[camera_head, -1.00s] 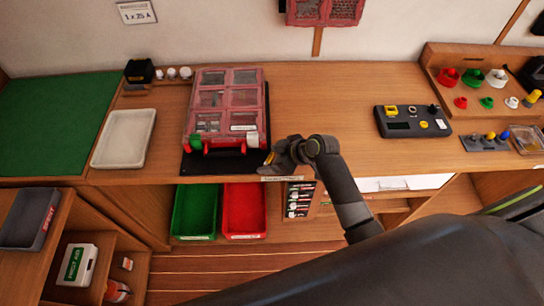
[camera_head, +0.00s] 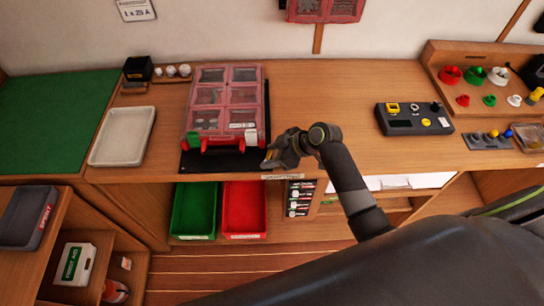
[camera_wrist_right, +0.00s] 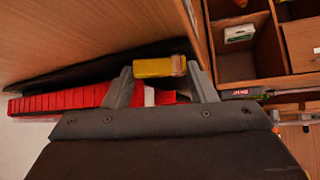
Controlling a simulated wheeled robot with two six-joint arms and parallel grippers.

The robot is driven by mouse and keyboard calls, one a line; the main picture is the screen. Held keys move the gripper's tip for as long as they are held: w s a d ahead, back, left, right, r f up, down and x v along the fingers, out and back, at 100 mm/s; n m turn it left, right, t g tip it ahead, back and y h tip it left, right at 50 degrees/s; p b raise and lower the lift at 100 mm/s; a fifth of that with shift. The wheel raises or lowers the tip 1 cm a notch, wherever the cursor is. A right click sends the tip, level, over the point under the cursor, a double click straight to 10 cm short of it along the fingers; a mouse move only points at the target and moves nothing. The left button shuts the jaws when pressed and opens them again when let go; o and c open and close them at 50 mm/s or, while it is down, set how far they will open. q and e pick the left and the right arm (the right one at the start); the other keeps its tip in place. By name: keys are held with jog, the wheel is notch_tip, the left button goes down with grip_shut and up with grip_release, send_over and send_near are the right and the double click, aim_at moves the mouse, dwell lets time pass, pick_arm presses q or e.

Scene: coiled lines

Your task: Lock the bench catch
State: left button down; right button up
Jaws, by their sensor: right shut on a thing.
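My right gripper (camera_head: 268,161) is at the bench's front edge, just right of the red case. In the right wrist view its fingers (camera_wrist_right: 162,82) stand on either side of a yellow block (camera_wrist_right: 160,67) and are shut on it. A pale label (camera_head: 281,177) is on the bench edge just below, too small to read. My left gripper is out of view.
The red case (camera_head: 226,115) with a clear lid lies on a black mat (camera_head: 222,160), close left of the gripper. Green (camera_head: 194,210) and red (camera_head: 245,208) bins stand below the bench. The bench top is clear between the case and a dark control box (camera_head: 413,119).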

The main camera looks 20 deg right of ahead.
jog(key=shift+f+n+g+y+b, duration=0.1)
jog(key=shift+n+g+y+b, duration=0.3)
jog(key=shift+n+g+b, duration=0.45)
jog(key=shift+d+n+b, duration=0.1)
jog(key=shift+n+b, duration=0.2)
jog(key=shift+n, duration=0.25)
jog(key=shift+r, duration=0.2)
